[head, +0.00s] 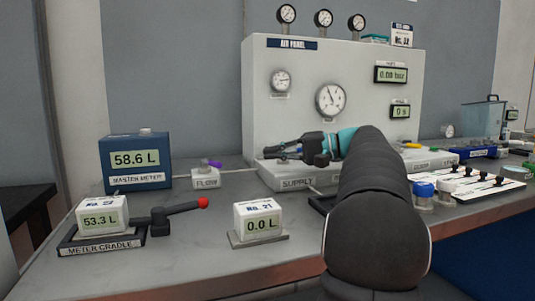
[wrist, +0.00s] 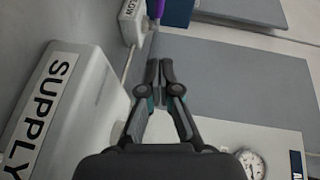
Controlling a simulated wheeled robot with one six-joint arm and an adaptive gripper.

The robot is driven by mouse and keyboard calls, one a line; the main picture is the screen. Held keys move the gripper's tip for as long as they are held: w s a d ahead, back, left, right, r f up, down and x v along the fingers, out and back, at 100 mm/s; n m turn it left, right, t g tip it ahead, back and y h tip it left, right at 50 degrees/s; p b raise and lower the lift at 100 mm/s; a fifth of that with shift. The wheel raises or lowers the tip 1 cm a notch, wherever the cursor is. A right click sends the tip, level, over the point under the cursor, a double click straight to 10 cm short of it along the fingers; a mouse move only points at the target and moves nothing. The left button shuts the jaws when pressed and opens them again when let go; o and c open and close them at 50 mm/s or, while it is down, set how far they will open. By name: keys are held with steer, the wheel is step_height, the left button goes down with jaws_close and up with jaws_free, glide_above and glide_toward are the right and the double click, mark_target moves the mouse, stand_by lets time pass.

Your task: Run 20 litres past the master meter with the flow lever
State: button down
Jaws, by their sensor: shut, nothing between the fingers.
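The blue master meter (head: 135,160) reads 58.6 L at the left of the bench. To its right is the small white FLOW box (head: 206,179), with a purple lever (head: 212,163) on top. The FLOW box (wrist: 131,25) and purple lever (wrist: 155,9) also show at the top of the wrist view, partly cut off. My gripper (head: 268,152) is shut and empty above the SUPPLY block (head: 300,180), to the right of the purple lever and apart from it. In the wrist view my fingertips (wrist: 160,70) are together, with nothing between them.
A meter reading 53.3 L (head: 103,216) sits in the meter cradle (head: 100,245), beside a red-knobbed lever (head: 180,209). Meter No. 21 (head: 259,220) reads 0.0 L. The air panel (head: 258,90) stands behind my gripper. Bare bench lies between the FLOW box and meter No. 21.

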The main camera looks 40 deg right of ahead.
mark_target(211, 163)
steer(key=x, duration=0.6)
steer(key=shift+w+a, duration=0.15)
steer(key=shift+a, duration=0.15)
steer(key=a, duration=0.3)
steer(key=shift+w+a+f, duration=0.1)
steer(key=shift+f, duration=0.25)
steer(key=shift+a+f, duration=0.15)
steer(key=shift+a, duration=0.4)
